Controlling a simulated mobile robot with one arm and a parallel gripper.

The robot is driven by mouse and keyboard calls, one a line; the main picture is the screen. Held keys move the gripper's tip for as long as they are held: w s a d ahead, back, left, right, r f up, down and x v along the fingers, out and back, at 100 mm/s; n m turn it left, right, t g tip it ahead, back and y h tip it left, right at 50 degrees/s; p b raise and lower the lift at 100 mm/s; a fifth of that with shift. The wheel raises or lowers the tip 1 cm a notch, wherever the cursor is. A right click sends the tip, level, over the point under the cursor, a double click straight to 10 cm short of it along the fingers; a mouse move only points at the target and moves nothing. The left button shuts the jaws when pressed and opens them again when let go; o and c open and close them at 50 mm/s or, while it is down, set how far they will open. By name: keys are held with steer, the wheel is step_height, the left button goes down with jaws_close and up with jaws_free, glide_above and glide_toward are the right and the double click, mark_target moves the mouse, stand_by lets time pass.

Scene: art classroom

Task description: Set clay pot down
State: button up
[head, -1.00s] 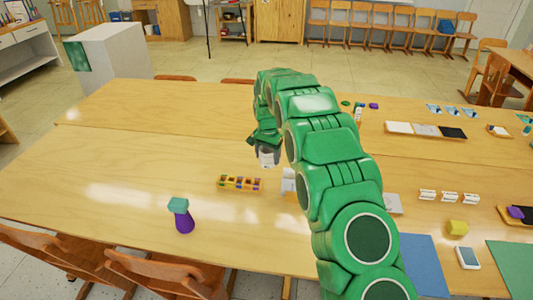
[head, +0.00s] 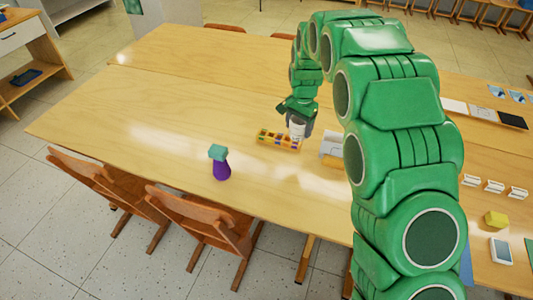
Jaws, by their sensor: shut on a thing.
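My gripper (head: 297,118) is at the end of my green arm and points down over the wooden table (head: 150,110). It is shut on a small pale grey-white thing (head: 297,131), which I take to be the clay pot. Its upper part is hidden by the jaws. In the picture it overlaps the right end of a box of colored pieces (head: 272,139); I cannot tell whether it touches the box or the table.
A white object (head: 333,146) is just right of the gripper. Chairs (head: 205,220) line the near edge. The table's left part is clear.

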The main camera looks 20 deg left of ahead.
steer(key=s+a, duration=0.3)
steer(key=s, duration=0.5)
steer(key=s+a, duration=0.2)
steer(key=s, duration=0.7)
steer(key=shift+m, duration=0.3)
steer(key=w+a+f, duration=0.2)
steer(key=w, duration=0.1)
steer(key=w+a+f, duration=0.2)
steer(key=w+f, duration=0.1)
steer(key=w+a+f, duration=0.3)
steer(key=w, duration=0.1)
steer(key=shift+w+a+f, duration=0.3)
steer(key=shift+w+f, duration=0.2)
steer(key=shift+f, duration=0.2)
steer(key=shift+w+a+f, duration=0.15)
steer(key=shift+w+f, duration=0.05)
steer(key=shift+f, duration=1.6)
steer(key=shift+f, duration=0.1)
steer(key=o, duration=1.1)
